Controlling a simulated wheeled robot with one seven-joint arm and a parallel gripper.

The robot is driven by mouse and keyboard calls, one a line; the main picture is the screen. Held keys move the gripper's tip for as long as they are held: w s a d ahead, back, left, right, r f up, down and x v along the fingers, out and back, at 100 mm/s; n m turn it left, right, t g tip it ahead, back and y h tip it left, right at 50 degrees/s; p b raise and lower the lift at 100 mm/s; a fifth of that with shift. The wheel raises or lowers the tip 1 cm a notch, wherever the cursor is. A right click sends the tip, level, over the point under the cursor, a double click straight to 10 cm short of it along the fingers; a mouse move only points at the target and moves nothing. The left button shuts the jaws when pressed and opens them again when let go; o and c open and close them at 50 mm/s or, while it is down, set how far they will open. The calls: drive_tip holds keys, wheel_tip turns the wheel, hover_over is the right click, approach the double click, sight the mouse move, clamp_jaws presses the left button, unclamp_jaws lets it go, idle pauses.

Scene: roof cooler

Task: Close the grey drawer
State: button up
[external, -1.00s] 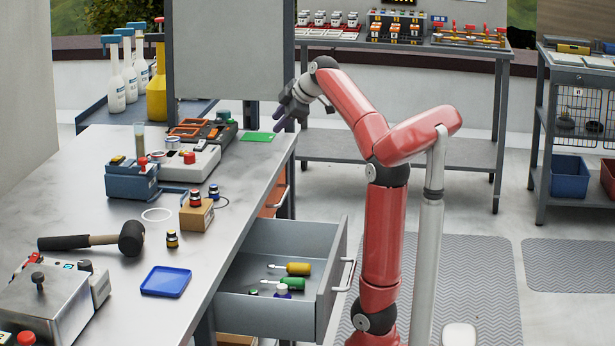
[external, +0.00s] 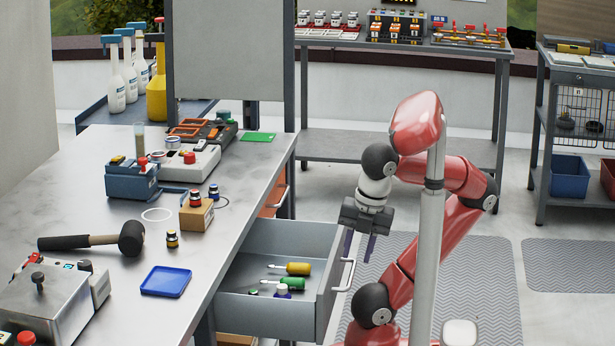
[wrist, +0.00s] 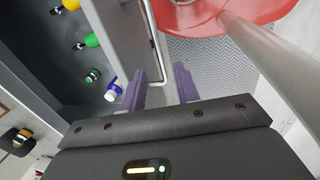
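The grey drawer (external: 262,308) is pulled out from under the workbench. Its front panel with a pale bar handle (external: 349,274) faces right. Inside lie a yellow screwdriver (external: 297,268), a green screwdriver (external: 292,284) and a small purple-and-white bottle (external: 283,291). My gripper (external: 359,247) points down beside the drawer front, near the handle's upper end. Contact with the handle cannot be told.
The workbench top (external: 222,225) holds a rubber mallet (external: 130,239), a blue tray (external: 166,281) and a cardboard box (external: 197,214) near the drawer side. An orange drawer (external: 273,203) sits farther back. A grey mat covers open floor right of the drawer.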

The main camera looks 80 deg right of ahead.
sight(351, 276)
drive_tip(key=f, duration=0.2)
drive_tip(key=w+f, duration=0.1)
drive_tip(key=f, duration=0.2)
clamp_jaws()
